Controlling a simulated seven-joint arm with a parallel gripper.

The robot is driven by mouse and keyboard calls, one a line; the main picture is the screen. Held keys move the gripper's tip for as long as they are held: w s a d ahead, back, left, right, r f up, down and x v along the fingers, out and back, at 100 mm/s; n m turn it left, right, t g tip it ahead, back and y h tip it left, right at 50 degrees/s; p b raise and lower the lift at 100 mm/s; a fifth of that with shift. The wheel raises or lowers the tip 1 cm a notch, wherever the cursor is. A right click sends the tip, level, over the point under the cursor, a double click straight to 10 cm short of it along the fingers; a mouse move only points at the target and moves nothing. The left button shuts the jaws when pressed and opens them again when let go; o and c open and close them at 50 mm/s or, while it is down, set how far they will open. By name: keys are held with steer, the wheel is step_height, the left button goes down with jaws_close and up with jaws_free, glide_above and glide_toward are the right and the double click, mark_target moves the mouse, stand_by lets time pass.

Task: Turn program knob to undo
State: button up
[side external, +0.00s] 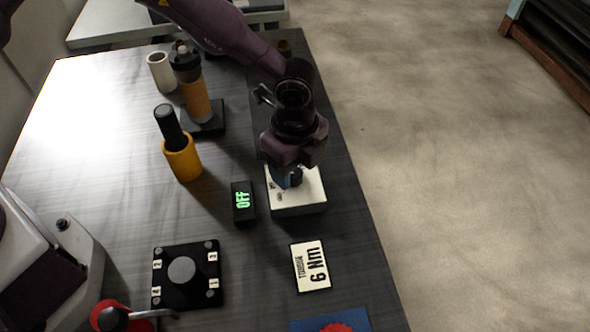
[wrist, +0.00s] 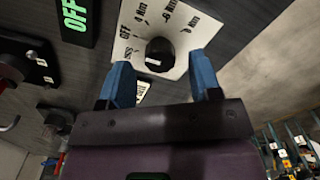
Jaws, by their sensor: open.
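The program knob (wrist: 160,48) is a round black knob on a white panel (wrist: 200,45). In the side external view the white box (side external: 305,200) lies under my gripper, which partly hides the knob. My gripper (side external: 289,180) points down at the box. In the wrist view my gripper (wrist: 160,64) is open, with one blue finger on each side of the knob and a gap to both; I cannot tell whether the tips are level with it. A small white mark shows on the knob's lower side. Printed labels around it include OFF and Nm values; the left one is hard to read.
A black display (side external: 243,202) reading OFF in green stands left of the box. A torque card (side external: 312,266) reading 6 Nm lies in front. A black numbered plate (side external: 186,275), a yellow holder with a black tool (side external: 182,158) and an orange-brown tool (side external: 195,95) stand left.

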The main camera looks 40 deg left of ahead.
steer(key=shift+f, duration=1.15)
steer(key=c, duration=0.9)
steer(key=shift+c, duration=0.2)
steer(key=n, duration=0.3)
steer(key=shift+w+n, duration=0.1)
steer(key=shift+n, duration=2.3)
